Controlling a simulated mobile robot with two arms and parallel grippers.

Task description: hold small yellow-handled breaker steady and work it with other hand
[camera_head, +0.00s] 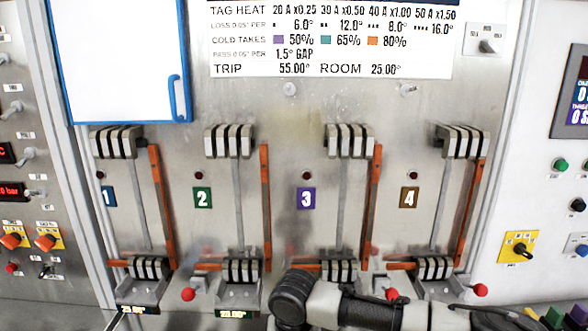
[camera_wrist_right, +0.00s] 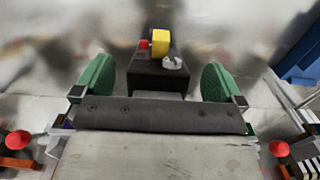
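In the right wrist view, a small black breaker (camera_wrist_right: 157,80) with a yellow handle (camera_wrist_right: 160,42) lies ahead of my right gripper. A red part (camera_wrist_right: 144,44) and a pale grey part (camera_wrist_right: 173,63) sit beside the handle. My right gripper (camera_wrist_right: 158,82) is open, with a green-padded finger on each side of the breaker. Gaps show between both pads and the breaker. In the head view, my right arm reaches in from the lower right, and its gripper is out of the picture. I cannot make out the small breaker there. My left gripper is in neither view.
A metal panel (camera_head: 270,165) carries large switches in bays marked 1 to 3 and beyond, with red knobs (camera_head: 188,294) low down. A printed chart (camera_head: 330,38) hangs above. A blue-framed white board (camera_head: 120,60) is upper left. A blue object (camera_wrist_right: 300,50) stands at the right wrist view's edge.

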